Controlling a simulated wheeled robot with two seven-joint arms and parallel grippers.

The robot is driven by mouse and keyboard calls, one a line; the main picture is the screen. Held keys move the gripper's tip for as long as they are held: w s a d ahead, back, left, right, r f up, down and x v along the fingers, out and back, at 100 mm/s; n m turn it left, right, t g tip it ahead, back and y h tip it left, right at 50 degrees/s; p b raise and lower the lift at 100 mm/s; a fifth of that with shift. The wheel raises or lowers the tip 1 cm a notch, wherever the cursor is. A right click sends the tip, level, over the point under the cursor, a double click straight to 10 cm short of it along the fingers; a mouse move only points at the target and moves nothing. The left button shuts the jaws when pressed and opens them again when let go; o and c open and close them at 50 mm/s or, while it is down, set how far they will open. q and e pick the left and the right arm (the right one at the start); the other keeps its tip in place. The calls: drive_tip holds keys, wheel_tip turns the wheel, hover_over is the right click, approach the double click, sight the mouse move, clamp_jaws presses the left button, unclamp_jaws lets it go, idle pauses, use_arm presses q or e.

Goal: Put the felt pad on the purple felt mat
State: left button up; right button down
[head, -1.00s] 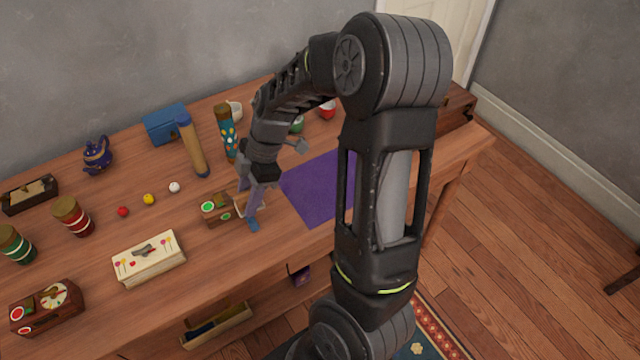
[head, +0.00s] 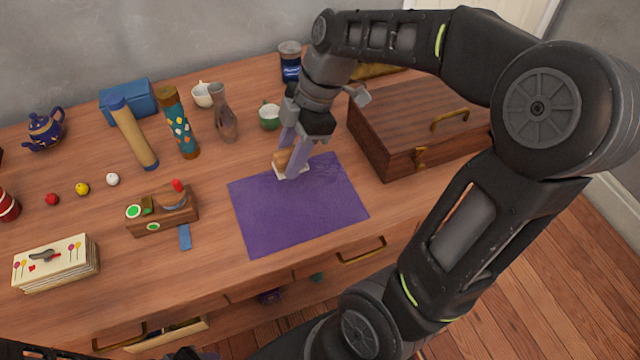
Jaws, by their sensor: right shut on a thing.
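The purple felt mat (head: 297,212) lies flat on the wooden table in the middle of the view. My right gripper (head: 295,163) is over the mat's back edge, pointing down. It is shut on the felt pad (head: 284,164), a small block with a tan top and whitish underside. The fingers hide part of the pad. The pad is at the back edge of the mat, low down; I cannot tell whether it touches the mat. My left gripper is not in view.
A wooden chest (head: 420,125) stands right of the mat. A green cup (head: 270,116) and a grey-brown vase (head: 224,118) stand behind it. A wooden block with coloured discs (head: 150,224) and a blue strip (head: 185,237) are to its left. The mat's front is clear.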

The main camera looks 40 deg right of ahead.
drive_tip(key=shift+s+d, duration=0.2)
drive_tip(key=shift+s, duration=0.1)
drive_tip(key=shift+a, duration=0.35)
drive_tip(key=shift+d, duration=0.15)
hover_over(289, 202)
drive_tip(key=d, duration=0.2)
drive_tip(key=shift+s+a+f, duration=0.1)
drive_tip(key=shift+a+f, duration=0.05)
drive_tip(key=shift+f, duration=1.45)
drive_tip(key=shift+s+a+f, duration=0.1)
drive_tip(key=shift+f, duration=1.5)
drive_tip(key=shift+f+b, duration=0.45)
drive_tip(key=shift+f, duration=1.4)
drive_tip(key=shift+f, duration=0.15)
drive_tip(key=c, duration=0.9)
unclamp_jaws()
